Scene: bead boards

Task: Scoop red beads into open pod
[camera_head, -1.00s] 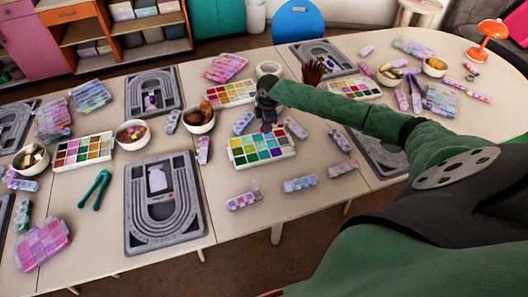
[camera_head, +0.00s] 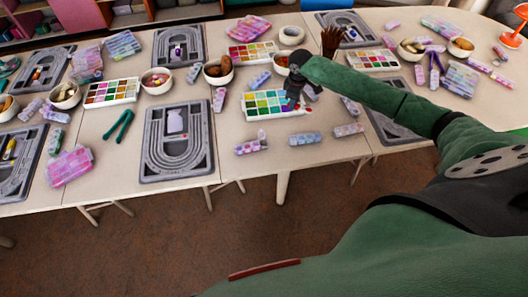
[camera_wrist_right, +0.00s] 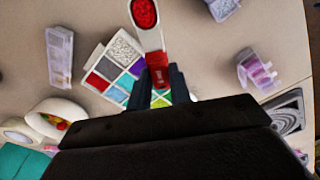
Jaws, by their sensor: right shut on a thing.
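My right gripper (camera_head: 296,97) is shut on a scoop with a red handle (camera_wrist_right: 157,72). The scoop's pale bowl holds a heap of red beads (camera_wrist_right: 145,13). The gripper is above the right end of a white bead tray (camera_head: 262,117) with several coloured cells, and hides part of it. In the wrist view the tray (camera_wrist_right: 98,45) lies below, with a red cell at its left. A pink-purple pod strip with a raised lid (camera_head: 248,147) lies in front of the tray, apart from the gripper; it also seems to show at right in the wrist view (camera_wrist_right: 250,72). My left gripper is out of view.
Another pod strip (camera_head: 340,131) lies to the right, and others lie around the tray. A grey bead board (camera_head: 205,150) is at left. Bowls of beads (camera_head: 217,70) stand behind. The table front between the pod strips is mostly clear.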

